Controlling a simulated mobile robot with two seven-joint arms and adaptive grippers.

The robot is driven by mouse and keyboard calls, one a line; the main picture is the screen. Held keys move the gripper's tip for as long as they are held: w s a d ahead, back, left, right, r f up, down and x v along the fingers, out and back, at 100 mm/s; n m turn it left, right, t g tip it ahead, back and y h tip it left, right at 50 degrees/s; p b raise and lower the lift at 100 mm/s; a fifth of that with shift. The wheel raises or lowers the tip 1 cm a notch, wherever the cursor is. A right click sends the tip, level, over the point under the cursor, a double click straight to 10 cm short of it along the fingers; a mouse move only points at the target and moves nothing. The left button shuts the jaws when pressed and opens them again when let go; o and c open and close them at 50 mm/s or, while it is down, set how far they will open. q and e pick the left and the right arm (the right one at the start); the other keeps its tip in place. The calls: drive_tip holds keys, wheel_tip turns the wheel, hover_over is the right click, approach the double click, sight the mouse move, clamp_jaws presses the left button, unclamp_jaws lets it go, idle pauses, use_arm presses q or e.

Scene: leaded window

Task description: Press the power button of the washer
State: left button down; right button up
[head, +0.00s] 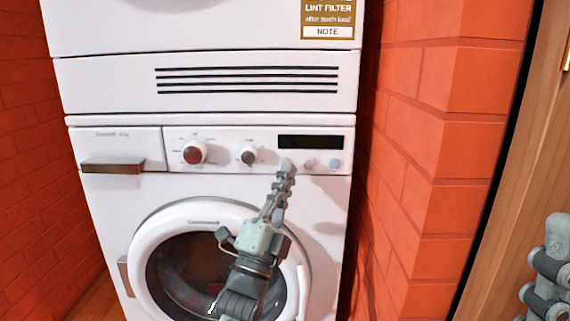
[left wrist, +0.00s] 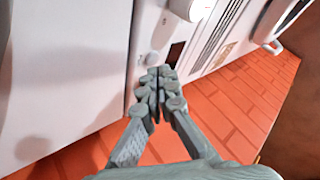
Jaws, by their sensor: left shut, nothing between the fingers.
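The white washer (head: 110,200) faces me, with a control panel above its round door (head: 200,262). The panel has a red-brown knob (head: 194,152), a smaller dark knob (head: 248,156), a black display (head: 310,142) and small round buttons below it, one grey (head: 309,163) and one bluish (head: 334,163). My left gripper (head: 286,167) is shut and empty, its tips in front of the panel under the display's left end, hiding what lies there. In the left wrist view the shut fingertips (left wrist: 160,76) are close to a pale round button (left wrist: 152,58); contact cannot be told.
A white appliance (head: 100,85) with a vent grille and a lint filter label (head: 328,18) sits above the washer. Orange brick walls (head: 410,130) stand close on both sides. A wooden door or panel (head: 515,180) is at right, with part of my right arm before it.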

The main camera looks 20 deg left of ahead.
use_arm(q)
drive_tip(key=shift+w, duration=0.1)
idle(0.4)
drive_tip(key=shift+w+a, duration=0.1)
drive_tip(key=shift+w, duration=0.25)
drive_tip(key=shift+s, duration=0.15)
drive_tip(key=shift+s+p, duration=0.15)
drive_tip(key=shift+p, duration=0.15)
drive_tip(key=shift+s, duration=0.15)
drive_tip(key=s+d+p, duration=0.1)
drive_tip(key=s+d, duration=0.1)
drive_tip(key=s, duration=0.3)
drive_tip(key=shift+s+p, duration=0.35)
drive_tip(key=shift+s, duration=0.05)
